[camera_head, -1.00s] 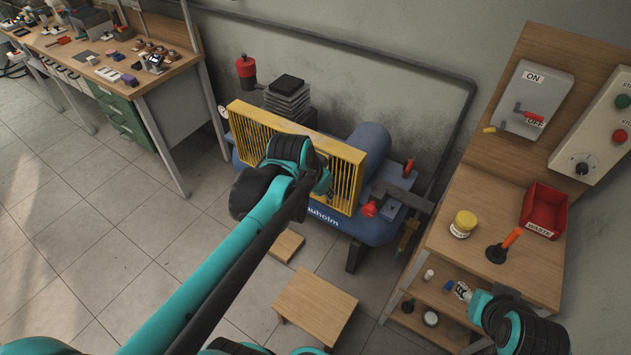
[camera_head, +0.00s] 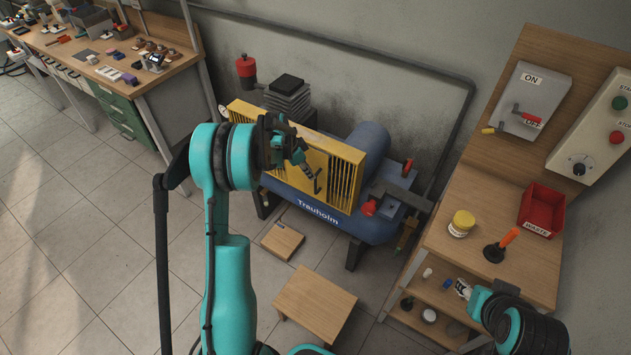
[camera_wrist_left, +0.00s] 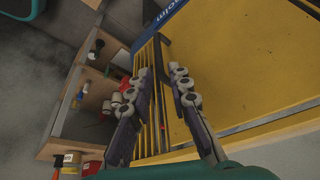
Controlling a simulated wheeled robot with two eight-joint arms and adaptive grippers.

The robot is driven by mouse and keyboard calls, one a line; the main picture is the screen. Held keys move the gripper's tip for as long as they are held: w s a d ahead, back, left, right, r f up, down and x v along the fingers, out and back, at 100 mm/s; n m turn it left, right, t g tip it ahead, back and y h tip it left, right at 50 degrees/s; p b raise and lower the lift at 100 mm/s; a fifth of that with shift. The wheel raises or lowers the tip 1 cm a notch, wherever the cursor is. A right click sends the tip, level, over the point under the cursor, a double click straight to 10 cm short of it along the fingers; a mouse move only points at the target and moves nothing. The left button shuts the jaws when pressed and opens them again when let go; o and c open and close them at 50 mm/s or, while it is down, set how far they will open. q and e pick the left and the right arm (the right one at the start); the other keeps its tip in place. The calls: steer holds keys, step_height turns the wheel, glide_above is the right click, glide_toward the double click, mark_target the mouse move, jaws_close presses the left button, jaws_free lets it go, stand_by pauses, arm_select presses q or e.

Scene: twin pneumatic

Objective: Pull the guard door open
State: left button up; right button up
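The yellow guard door (camera_head: 343,182) stands upright on the front of the blue compressor (camera_head: 372,222) and looks closed. Its plain panel (camera_wrist_left: 245,70) fills the right of the left wrist view. My left gripper (camera_head: 309,174) is in front of the panel, partly hidden by its own wrist. In the wrist view its two fingers (camera_wrist_left: 161,72) are spread apart. A dark handle bar (camera_wrist_left: 165,50) lies just beyond and between the fingertips; I cannot tell whether they touch it. My right gripper (camera_head: 466,291) is by the wooden shelf unit, and its fingers are too small to read.
A small wooden stool (camera_head: 314,302) and a low wooden block (camera_head: 283,242) are on the floor before the compressor. The shelf unit (camera_head: 478,212) at right carries a red waste bin (camera_head: 542,210). A workbench (camera_head: 155,85) stands at left.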

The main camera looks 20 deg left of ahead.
arm_select(q)
steer(key=b, duration=0.2)
glide_above(316, 192)
steer(key=f, duration=0.6)
steer(key=shift+w+a+f, duration=0.2)
steer(key=shift+w+f, duration=0.05)
steer(key=shift+f, duration=0.1)
jaws_close()
